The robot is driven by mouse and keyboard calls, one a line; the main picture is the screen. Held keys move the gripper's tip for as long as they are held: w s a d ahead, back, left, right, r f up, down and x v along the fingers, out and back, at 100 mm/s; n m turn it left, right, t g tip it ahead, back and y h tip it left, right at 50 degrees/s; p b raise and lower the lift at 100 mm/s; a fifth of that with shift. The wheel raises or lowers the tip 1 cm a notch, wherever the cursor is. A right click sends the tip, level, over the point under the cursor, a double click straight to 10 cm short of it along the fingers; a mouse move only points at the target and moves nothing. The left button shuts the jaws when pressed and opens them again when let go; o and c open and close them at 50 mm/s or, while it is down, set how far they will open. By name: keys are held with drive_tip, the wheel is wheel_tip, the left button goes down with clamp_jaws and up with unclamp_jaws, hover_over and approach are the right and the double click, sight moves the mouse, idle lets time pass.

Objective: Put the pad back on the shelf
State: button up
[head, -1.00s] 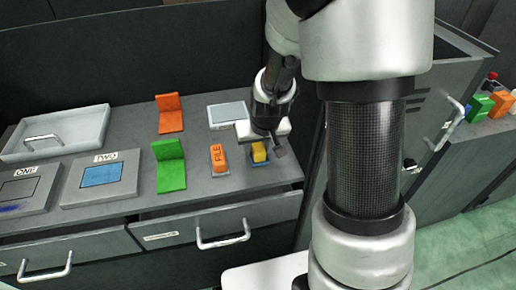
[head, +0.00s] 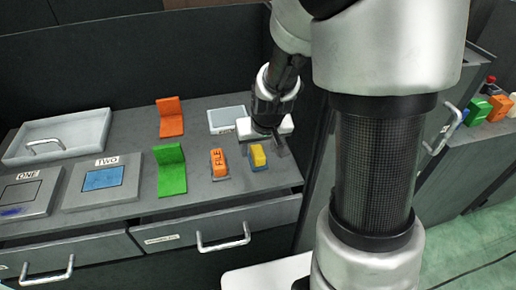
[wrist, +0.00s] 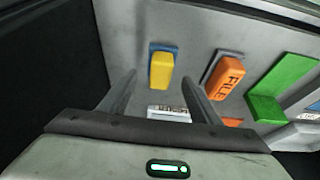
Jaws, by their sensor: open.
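Which item is the pad is not clear from the pictures. A flat pale panel (head: 228,117) with a small label lies at the back of the desk top, partly behind my gripper. A yellow block (head: 258,156) sits on a blue base near the front right edge; it also shows in the wrist view (wrist: 161,70). An orange block marked FILE (head: 218,162) stands left of it, also in the wrist view (wrist: 226,77). My gripper (head: 279,147) is open and empty, just above and behind the yellow block. In the wrist view its fingers (wrist: 160,80) are apart, with the yellow block beyond them.
Green (head: 170,170) and orange (head: 170,117) L-shaped holders stand left of the blocks. Panels marked ONE (head: 22,196) and TWO (head: 102,180) and a grey tray (head: 60,137) lie farther left. Drawers (head: 222,230) are below. Coloured items (head: 485,108) stand on a right-hand surface.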

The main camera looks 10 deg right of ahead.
drive_tip(key=s+r+t+p, duration=0.1)
drive_tip(key=s+r+p, duration=0.1)
drive_tip(key=s+r, duration=1.7)
wheel_tip(320, 180, up, 4)
drive_tip(key=shift+s+f, duration=0.15)
drive_tip(key=shift+s, duration=0.2)
wheel_tip(320, 180, up, 15)
drive_tip(key=p, duration=1.4)
drive_tip(key=shift+f+p, duration=0.2)
drive_tip(key=shift+p, duration=0.15)
